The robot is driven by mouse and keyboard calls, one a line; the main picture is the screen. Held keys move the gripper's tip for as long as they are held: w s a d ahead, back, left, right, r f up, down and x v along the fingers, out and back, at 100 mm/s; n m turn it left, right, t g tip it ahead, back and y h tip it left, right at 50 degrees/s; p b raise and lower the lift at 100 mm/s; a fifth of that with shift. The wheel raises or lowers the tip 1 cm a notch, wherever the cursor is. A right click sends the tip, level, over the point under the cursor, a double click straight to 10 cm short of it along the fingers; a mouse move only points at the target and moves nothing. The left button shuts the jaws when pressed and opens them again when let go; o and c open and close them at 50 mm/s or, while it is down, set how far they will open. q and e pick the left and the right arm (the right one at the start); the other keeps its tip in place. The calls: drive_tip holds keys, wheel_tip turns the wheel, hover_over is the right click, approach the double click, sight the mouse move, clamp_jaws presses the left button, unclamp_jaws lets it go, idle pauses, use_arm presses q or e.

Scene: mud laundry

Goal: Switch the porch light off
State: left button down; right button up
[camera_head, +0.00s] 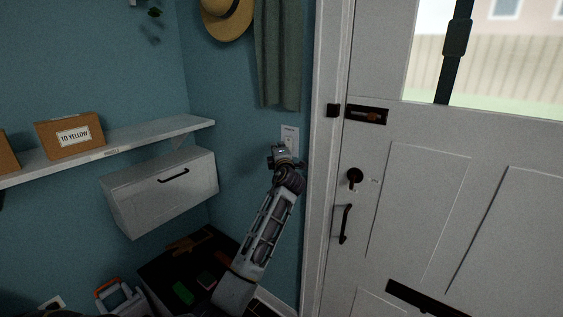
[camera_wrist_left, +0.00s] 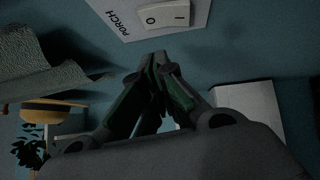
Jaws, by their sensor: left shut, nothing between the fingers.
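The porch light switch is a white wall plate (camera_head: 290,133) on the blue wall, just left of the door frame. In the left wrist view the plate (camera_wrist_left: 130,20) reads PORCH, and its white rocker (camera_wrist_left: 163,16) bears the marks O and I. Which side of the rocker is pressed in, I cannot tell. My left gripper (camera_head: 281,150) is at the lower part of the plate in the head view and hides some of it. In the left wrist view its fingertips (camera_wrist_left: 158,58) are together and empty, close to the rocker; contact cannot be made out. My right gripper is not in view.
A white door (camera_head: 420,150) with a black handle stands to the right. A green cloth (camera_head: 278,55) and a straw hat (camera_head: 228,18) hang above the switch. A shelf (camera_head: 190,128) and a white cabinet (camera_head: 200,185) are at left. A dark mat with items lies below.

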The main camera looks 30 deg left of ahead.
use_arm(q)
drive_tip(key=r+b+v, duration=0.1)
drive_tip(key=b+v, duration=0.1)
drive_tip(key=v, duration=0.8)
drive_tip(key=shift+r, duration=0.4)
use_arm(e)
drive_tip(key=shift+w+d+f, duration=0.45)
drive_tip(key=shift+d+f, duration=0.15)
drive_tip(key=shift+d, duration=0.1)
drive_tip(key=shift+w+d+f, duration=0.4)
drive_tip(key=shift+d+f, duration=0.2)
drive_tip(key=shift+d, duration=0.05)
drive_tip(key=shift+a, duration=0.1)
